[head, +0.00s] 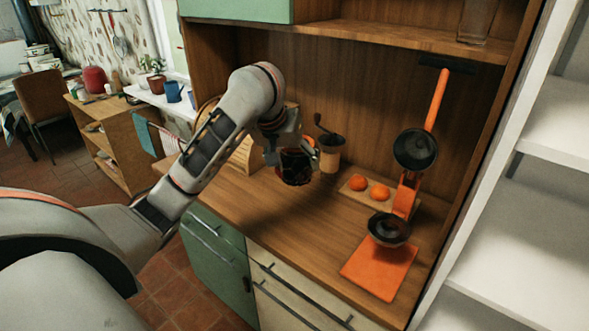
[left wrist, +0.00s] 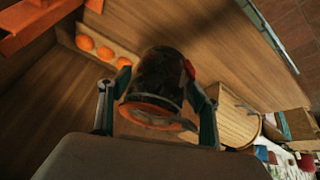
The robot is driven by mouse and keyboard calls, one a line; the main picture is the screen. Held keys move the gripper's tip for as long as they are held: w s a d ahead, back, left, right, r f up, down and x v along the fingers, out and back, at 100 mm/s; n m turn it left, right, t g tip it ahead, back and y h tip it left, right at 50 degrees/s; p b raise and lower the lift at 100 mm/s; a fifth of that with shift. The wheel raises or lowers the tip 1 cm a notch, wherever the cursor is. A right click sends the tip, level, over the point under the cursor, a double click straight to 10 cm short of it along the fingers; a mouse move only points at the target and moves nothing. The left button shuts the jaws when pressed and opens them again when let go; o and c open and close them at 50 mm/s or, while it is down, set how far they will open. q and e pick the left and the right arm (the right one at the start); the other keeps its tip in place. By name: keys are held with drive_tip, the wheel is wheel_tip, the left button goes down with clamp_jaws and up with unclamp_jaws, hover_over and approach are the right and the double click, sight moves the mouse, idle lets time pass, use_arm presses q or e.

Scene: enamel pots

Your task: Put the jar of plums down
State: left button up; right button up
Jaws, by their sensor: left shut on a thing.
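The jar of plums (head: 296,168) is a dark glass jar held over the wooden counter (head: 255,212). My left gripper (head: 290,153) is shut on it, with a finger on each side. The left wrist view also shows the jar (left wrist: 158,80) between the two fingers, with an orange-red rim or lid at its near end. A dark shadow lies on the counter below the jar, and the jar looks clear of the surface. My right gripper is not in view.
A wooden coffee grinder (head: 330,155) stands just behind the jar. A slatted wooden box (head: 243,155) is behind my arm. The counter's front middle is bare.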

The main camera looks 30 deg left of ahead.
use_arm(q)
wheel_tip(320, 180, down, 17)
drive_tip(key=shift+r, duration=0.1)
idle(0.7)
drive_tip(key=o, duration=2.1)
drive_tip(key=shift+f, duration=0.2)
drive_tip(key=v, duration=1.2)
drive_tip(key=shift+s, duration=0.1)
